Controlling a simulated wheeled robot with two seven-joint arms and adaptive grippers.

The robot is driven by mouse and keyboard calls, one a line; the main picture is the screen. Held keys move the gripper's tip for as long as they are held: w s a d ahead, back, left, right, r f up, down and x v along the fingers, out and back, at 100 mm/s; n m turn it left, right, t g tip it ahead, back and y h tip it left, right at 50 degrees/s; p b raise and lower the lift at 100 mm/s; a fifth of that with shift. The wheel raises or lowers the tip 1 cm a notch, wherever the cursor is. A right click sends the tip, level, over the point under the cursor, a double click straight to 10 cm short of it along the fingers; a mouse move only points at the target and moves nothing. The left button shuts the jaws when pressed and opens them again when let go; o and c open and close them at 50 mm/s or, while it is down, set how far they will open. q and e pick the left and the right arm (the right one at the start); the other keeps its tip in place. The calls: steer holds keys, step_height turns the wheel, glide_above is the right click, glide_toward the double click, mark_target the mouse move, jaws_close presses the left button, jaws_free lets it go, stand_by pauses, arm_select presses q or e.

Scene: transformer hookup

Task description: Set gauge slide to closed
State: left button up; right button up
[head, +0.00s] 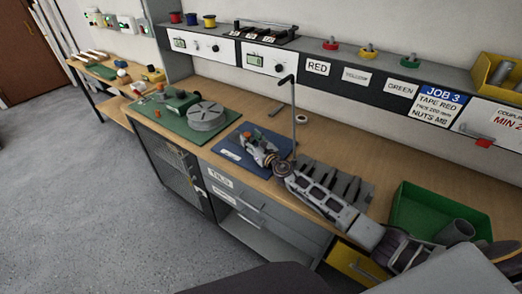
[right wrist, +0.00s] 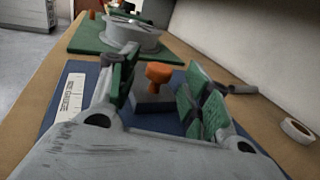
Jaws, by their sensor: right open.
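An orange knob (right wrist: 158,73) stands on a grey block (right wrist: 153,101), which I take for the gauge slide, on a blue base plate (right wrist: 178,82). The plate (head: 228,155) also shows in the head view, on the wooden bench. A white printed label (right wrist: 69,108) lies on the plate's left side. My right gripper (right wrist: 155,90) is open, with its green-padded fingers on either side of the knob and a visible gap to each. In the head view my right gripper (head: 259,147) reaches over the plate and hides part of the fixture. My left gripper is not in view.
A green plate with a round grey disc (head: 207,116) lies left of the blue plate. A thin upright post with a bent top (head: 293,105) stands behind my right gripper. A tape roll (head: 302,119), a tool rack (head: 350,187) and a green bin (head: 425,207) are to the right.

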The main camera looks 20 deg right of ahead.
steer(key=shift+v, duration=3.75)
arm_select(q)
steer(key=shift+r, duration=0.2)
arm_select(e)
steer(key=shift+r, duration=0.2)
step_height(320, 180, up, 3)
steer(key=p, duration=0.3)
arm_select(q)
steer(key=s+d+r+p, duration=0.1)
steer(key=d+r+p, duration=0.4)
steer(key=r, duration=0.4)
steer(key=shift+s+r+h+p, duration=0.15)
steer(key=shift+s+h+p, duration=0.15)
steer(key=shift+p, duration=0.6)
arm_select(e)
step_height(320, 180, up, 7)
steer(key=shift+f, duration=0.2)
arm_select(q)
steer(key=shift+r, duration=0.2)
arm_select(e)
steer(key=shift+r, duration=0.15)
